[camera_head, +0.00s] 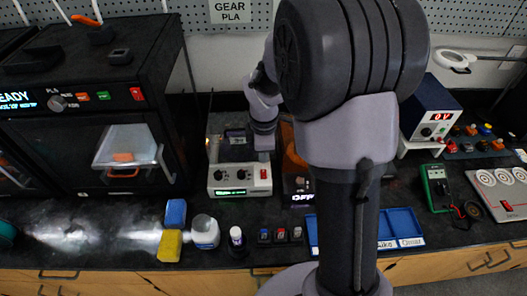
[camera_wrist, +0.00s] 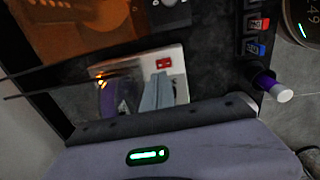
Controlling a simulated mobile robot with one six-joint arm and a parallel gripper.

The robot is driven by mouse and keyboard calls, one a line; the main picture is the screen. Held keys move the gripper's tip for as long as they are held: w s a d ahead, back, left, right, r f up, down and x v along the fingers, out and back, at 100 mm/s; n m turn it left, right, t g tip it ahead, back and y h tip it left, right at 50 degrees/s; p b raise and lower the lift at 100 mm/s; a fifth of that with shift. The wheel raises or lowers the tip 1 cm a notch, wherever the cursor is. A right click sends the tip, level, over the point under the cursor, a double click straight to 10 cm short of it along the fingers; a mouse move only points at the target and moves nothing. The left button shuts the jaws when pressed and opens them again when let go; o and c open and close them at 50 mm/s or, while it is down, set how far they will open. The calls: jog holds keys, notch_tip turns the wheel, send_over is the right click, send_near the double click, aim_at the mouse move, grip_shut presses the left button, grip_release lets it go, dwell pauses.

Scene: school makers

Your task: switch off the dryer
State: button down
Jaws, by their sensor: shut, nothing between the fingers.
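A white box (camera_head: 222,190), which appears to be the dryer, stands on the dark bench in the middle of the head view. Its front has two dark knobs, a lit green display (camera_head: 231,192) and a red switch (camera_head: 263,174) at the right end. In the wrist view the red switch (camera_wrist: 164,64) shows on the white panel (camera_wrist: 181,88). I cannot tell which way the switch is pressed. My gripper (camera_head: 264,153) is over the box's right side, fingers down. Its fingertips (camera_wrist: 159,78) are shut, empty and close to the switch; contact cannot be told.
A dark unit with an orange window (camera_head: 291,150) and an OFF display stands close to the right. A black oven-like machine (camera_head: 92,160) stands left.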

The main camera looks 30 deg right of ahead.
aim_at(263, 172)
jog(key=f+b, duration=0.1)
jog(key=f, duration=0.1)
jog(key=f+b, duration=0.1)
jog(key=f, duration=0.3)
jog(key=shift+w+d+f+b, duration=0.15)
jog(key=shift+w+f+b, duration=0.15)
jog(key=shift+w+b, duration=0.1)
